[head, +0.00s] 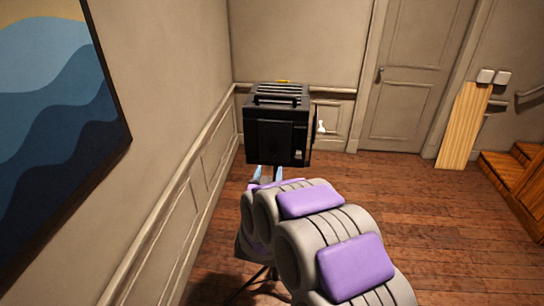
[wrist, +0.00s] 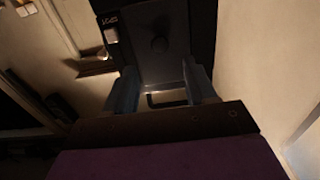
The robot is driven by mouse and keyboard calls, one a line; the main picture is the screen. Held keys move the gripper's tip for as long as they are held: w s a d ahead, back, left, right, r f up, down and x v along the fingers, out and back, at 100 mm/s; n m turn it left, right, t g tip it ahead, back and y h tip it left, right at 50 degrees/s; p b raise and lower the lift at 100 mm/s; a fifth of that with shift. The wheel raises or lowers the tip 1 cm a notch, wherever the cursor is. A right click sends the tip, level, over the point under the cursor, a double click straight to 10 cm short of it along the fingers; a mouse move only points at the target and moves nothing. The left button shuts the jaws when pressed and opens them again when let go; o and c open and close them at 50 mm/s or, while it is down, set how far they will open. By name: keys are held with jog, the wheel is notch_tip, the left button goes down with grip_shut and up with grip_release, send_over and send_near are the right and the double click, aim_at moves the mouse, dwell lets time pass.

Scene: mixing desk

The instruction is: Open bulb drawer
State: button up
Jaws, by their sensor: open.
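A black box-shaped unit (head: 277,128) with slots and a bar handle on top stands by the far wall. A loop-shaped handle (wrist: 167,98) shows between my fingers. My gripper (head: 266,174) is open, just in front of the unit's lower front; in the wrist view its fingers (wrist: 163,85) stand either side of the handle. Contact is not clear. No open drawer shows; the lower front is partly hidden by my arm.
A small white object (head: 321,127) shows at the unit's right side. A panelled wall (head: 185,190) runs close on the left. A door (head: 408,90), a leaning wooden board (head: 463,125) and steps (head: 510,172) are to the right. Wooden floor (head: 390,190) lies clear between.

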aim_at(273, 154)
jog(key=w, duration=0.8)
jog(key=shift+w+d+p, duration=0.15)
jog(key=shift+w+p, duration=0.15)
jog(key=shift+w, duration=0.1)
grip_shut()
dwell(0.3)
